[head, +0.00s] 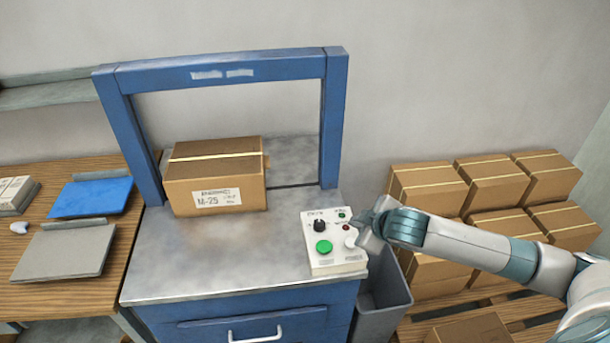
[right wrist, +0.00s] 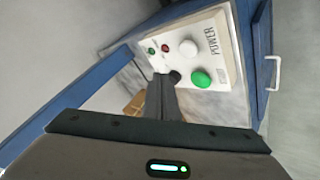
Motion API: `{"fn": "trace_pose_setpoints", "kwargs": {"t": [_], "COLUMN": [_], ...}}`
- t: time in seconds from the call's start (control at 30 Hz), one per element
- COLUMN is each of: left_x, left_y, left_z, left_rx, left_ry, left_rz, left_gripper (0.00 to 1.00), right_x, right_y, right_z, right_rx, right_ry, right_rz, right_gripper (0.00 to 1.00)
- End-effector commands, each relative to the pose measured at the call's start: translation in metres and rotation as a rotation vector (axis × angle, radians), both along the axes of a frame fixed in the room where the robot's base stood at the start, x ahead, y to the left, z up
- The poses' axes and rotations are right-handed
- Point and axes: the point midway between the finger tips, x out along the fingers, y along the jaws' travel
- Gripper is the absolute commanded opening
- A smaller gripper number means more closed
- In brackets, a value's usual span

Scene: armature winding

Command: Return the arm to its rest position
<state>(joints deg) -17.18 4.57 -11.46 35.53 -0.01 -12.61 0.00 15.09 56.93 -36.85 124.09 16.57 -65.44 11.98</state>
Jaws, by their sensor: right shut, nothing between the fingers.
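My right arm comes in from the right in the head view. Its gripper (head: 366,232) is at the right edge of the control panel (head: 322,262), close to the white button (head: 351,242). In the right wrist view the shut, empty fingers (right wrist: 163,88) point toward the panel (right wrist: 222,38), below its knobs and buttons. The green button (right wrist: 201,78) and white button (right wrist: 188,48) show there uncovered. Whether the fingers touch the panel cannot be told. My left gripper is not in view.
A blue frame (head: 336,120) stands over the metal table with a cardboard box (head: 215,180) on it. A grey bin (head: 382,300) stands below my right gripper. Stacked boxes (head: 490,185) on a pallet fill the right. A wooden desk (head: 60,295) is at the left.

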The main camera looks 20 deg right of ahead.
Motion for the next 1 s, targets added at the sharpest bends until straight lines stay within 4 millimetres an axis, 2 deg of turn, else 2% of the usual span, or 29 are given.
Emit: {"fn": "trace_pose_setpoints", "kwargs": {"t": [0.17, 0.27, 0.47, 0.57, 0.7, 0.83, 1.0], "left_x": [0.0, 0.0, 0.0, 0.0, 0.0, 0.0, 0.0], "left_y": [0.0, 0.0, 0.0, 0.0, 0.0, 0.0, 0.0], "left_z": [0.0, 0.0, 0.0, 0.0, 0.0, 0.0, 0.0], "left_rx": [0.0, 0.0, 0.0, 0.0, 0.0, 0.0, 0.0], "left_ry": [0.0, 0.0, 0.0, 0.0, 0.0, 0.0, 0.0], "left_rz": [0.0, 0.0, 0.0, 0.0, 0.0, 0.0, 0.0], "left_gripper": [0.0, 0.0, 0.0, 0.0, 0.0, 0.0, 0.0], "right_x": [-0.001, -0.006, -0.034, -0.059, -0.103, -0.147, -0.204], "right_y": [0.002, 0.01, 0.048, 0.073, 0.104, 0.124, 0.135], "right_z": [-0.001, -0.007, -0.032, -0.05, -0.072, -0.09, -0.107], "right_rx": [0.003, 0.014, 0.073, 0.121, 0.191, 0.25, 0.303], "right_ry": [0.002, 0.009, 0.049, 0.084, 0.141, 0.207, 0.293], "right_rz": [0.0, 0.001, -0.001, -0.018, -0.067, -0.139, -0.251], "right_gripper": [0.0, 0.0, 0.0, 0.0, 0.0, 0.0, 0.0]}}
